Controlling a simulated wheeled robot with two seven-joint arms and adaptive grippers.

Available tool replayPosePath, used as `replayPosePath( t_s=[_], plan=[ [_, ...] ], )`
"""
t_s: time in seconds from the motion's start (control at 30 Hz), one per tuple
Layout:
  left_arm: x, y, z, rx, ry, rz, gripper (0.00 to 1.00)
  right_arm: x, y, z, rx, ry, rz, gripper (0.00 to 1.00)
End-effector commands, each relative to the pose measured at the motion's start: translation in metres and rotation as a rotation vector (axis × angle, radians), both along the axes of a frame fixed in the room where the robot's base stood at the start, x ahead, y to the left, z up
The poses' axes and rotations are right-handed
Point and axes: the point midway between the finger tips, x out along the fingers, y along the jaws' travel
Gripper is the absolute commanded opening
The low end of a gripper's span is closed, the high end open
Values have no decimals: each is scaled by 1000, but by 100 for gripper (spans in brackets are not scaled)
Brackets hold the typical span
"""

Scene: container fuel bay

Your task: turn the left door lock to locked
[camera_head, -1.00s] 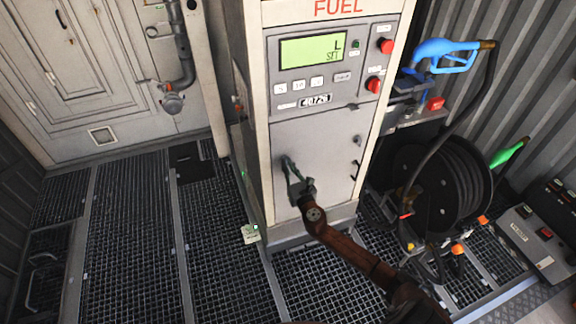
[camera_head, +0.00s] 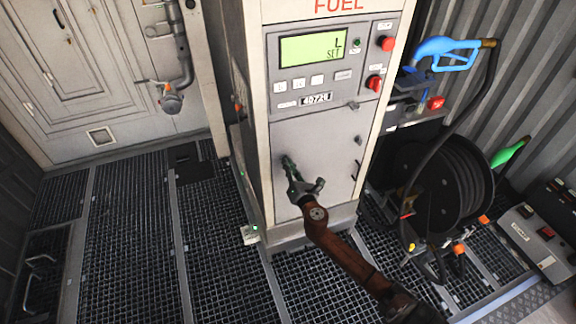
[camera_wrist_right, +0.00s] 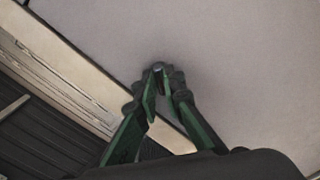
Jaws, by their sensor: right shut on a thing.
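The fuel dispenser's grey lower door (camera_head: 318,145) is in the middle of the head view. My right gripper (camera_head: 289,166) is at the left part of this door, its fingers up against the panel. In the right wrist view the gripper (camera_wrist_right: 160,84) has its two green fingers closed together on the left door lock (camera_wrist_right: 157,67), a small dark stub on the pale panel. Only the lock's tip shows between the fingertips; its turn angle cannot be read. In the head view the fingers hide the lock. My left gripper is not in view.
Above the door is a panel with a green display (camera_head: 313,48) and red buttons (camera_head: 386,43). A black hose reel (camera_head: 445,185) and a blue nozzle (camera_head: 445,50) stand to the right. Grating floor (camera_head: 125,235) is open on the left.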

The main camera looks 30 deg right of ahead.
Motion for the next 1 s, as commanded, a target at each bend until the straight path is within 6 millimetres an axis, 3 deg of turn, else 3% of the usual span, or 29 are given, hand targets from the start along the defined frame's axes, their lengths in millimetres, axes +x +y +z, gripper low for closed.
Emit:
replayPosePath(
  t_s=[1.0],
  plan=[
    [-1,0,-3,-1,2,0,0,0,0,-1,880,-213,4,0]
  ],
)
